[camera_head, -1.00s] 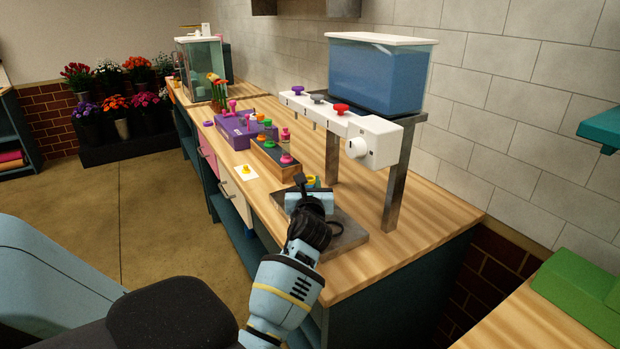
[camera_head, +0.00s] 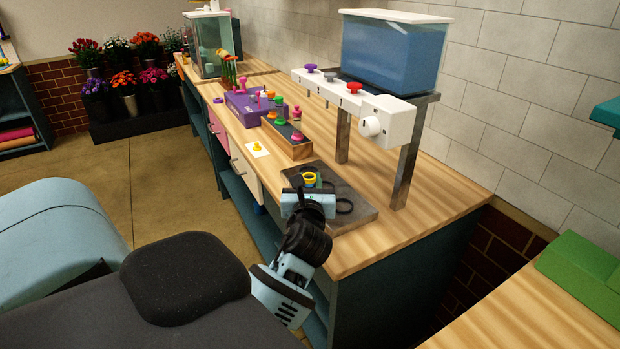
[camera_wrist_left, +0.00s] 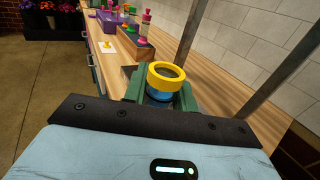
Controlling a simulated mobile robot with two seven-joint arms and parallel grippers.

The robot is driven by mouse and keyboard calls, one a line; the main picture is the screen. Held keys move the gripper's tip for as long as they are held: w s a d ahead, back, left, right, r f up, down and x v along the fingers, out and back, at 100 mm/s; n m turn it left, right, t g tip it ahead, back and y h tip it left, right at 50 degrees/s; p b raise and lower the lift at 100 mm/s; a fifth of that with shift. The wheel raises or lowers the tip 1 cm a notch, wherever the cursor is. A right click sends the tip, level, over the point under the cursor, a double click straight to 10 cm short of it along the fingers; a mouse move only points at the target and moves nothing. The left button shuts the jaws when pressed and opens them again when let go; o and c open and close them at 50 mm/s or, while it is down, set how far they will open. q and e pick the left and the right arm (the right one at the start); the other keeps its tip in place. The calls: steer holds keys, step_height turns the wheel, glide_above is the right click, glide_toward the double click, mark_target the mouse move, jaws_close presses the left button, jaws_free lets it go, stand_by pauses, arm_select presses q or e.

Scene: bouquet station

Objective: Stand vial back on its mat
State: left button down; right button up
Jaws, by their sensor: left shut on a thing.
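The vial, with a yellow rim and a blue body, shows in the left wrist view (camera_wrist_left: 165,80) between the green fingers of my left gripper (camera_wrist_left: 160,95). In the head view its yellow rim (camera_head: 311,178) shows just beyond my left gripper (camera_head: 310,187), which hides its lower part. The gripper is shut on the vial, which looks roughly upright. A dark grey mat (camera_head: 352,219) with dark ring shapes lies on the bench, below and beside the gripper. I cannot tell whether the vial's base touches it. My right gripper is not in view.
A blue tank (camera_head: 390,55) stands on metal legs behind the mat, with a white knobbed panel (camera_head: 345,97) in front. A wooden block (camera_head: 290,145) with coloured knobs, a purple box (camera_head: 245,108) and a white card (camera_head: 258,150) stand farther along the bench. Bare wood lies right of the mat.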

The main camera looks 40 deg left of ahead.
arm_select(q)
steer(key=s+d+f+m+t+h, duration=0.1)
steer(key=s+d+f+m+h, duration=0.1)
steer(key=d, duration=0.6)
steer(key=s+d+f+m+t+h, duration=0.1)
steer(key=s+d+m+h, duration=0.3)
steer(key=d, duration=0.4)
steer(key=s+d+f+m+t+h, duration=0.2)
steer(key=s+d+h, duration=0.3)
steer(key=d, duration=0.3)
steer(key=shift+f+m+t+h, duration=0.3)
steer(key=shift+m+t+h, duration=0.15)
steer(key=shift+h, duration=0.35)
steer(key=shift+s, duration=0.1)
